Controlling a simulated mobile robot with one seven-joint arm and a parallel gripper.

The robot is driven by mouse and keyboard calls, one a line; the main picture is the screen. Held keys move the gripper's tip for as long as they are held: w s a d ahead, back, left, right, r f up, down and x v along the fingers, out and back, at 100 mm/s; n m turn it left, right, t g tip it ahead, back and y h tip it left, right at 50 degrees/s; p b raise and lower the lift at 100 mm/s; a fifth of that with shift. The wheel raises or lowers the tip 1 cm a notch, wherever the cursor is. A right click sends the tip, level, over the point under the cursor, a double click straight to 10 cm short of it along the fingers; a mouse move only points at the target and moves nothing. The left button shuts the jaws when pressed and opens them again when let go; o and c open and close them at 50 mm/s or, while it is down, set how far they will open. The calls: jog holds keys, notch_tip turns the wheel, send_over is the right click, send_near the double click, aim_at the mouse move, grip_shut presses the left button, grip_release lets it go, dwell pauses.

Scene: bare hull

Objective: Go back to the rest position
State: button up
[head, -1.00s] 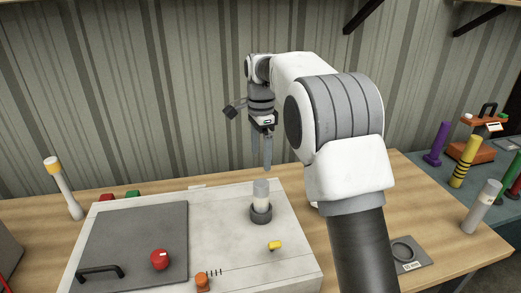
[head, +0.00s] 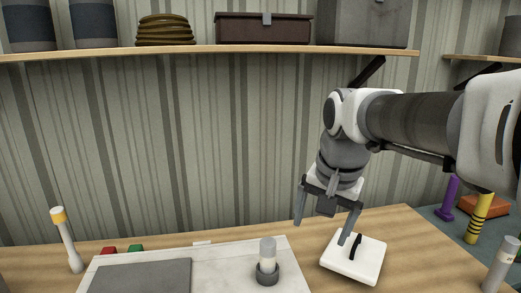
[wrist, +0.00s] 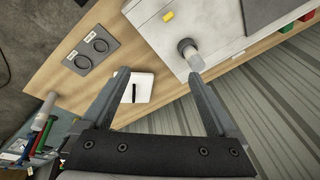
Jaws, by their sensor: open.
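My gripper (head: 321,232) hangs from my folded arm in the right half of the head view, fingers pointing down and spread. It is open, with nothing between its fingers in the wrist view (wrist: 158,74). In the head view it is in front of the wall, above the wooden bench (head: 220,230). A white square plate with a black handle (head: 368,262) lies on the bench below it; the plate also shows in the wrist view (wrist: 145,82). A pale cylinder (head: 267,247) stands upright in a dark collar on the light panel, to the gripper's left.
A shelf (head: 190,53) with bins and a coil runs along the wall above. A yellow-topped post (head: 66,238) stands at the bench's left. A grey cylinder (head: 499,266) and a yellow striped post (head: 479,218) stand at the right. A two-ring plate (wrist: 91,51) lies on the bench.

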jog(key=s+d+f+n+t, duration=0.1)
jog(key=s+f+n, duration=0.1)
jog(key=s, duration=0.5)
jog(key=s+d+f+n+t, duration=0.1)
jog(key=s+d+f+n, duration=0.1)
jog(key=s, duration=0.5)
jog(key=shift+s+f+n, duration=0.35)
jog(key=shift+f+n, duration=0.4)
jog(key=shift+n, duration=0.15)
dwell(0.9)
